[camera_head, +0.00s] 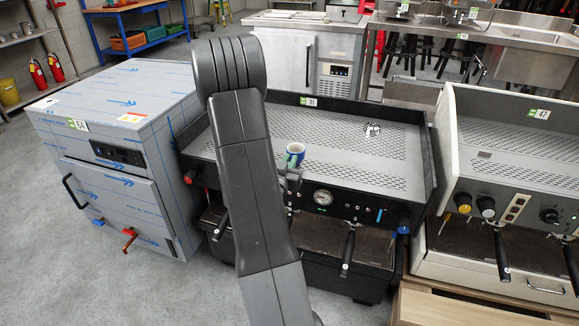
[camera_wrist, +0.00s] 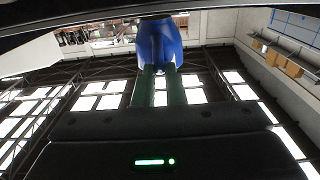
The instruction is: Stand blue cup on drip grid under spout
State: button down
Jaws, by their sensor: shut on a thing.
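The blue cup (camera_head: 296,154) with a white inside shows beside my arm in the head view, in front of the black espresso machine's perforated top. In the wrist view the cup (camera_wrist: 160,42) is between the green fingers of my gripper (camera_wrist: 159,72), which is shut on it. In the head view my gripper (camera_head: 291,176) is partly hidden behind my arm. The black machine's drip grid (camera_head: 376,246) lies low at its front. A black group handle (camera_head: 348,250) juts out over the grid; I cannot make out its spout.
A film-wrapped cabinet (camera_head: 120,100) stands on the left. A white espresso machine (camera_head: 500,130) stands close on the right, above a wooden drawer unit (camera_head: 440,308). The black machine's front has a gauge (camera_head: 322,197) and knobs. Open grey floor lies at lower left.

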jog(key=shift+f, duration=0.45)
jog(key=shift+f, duration=0.15)
jog(key=c, duration=1.5)
grip_release()
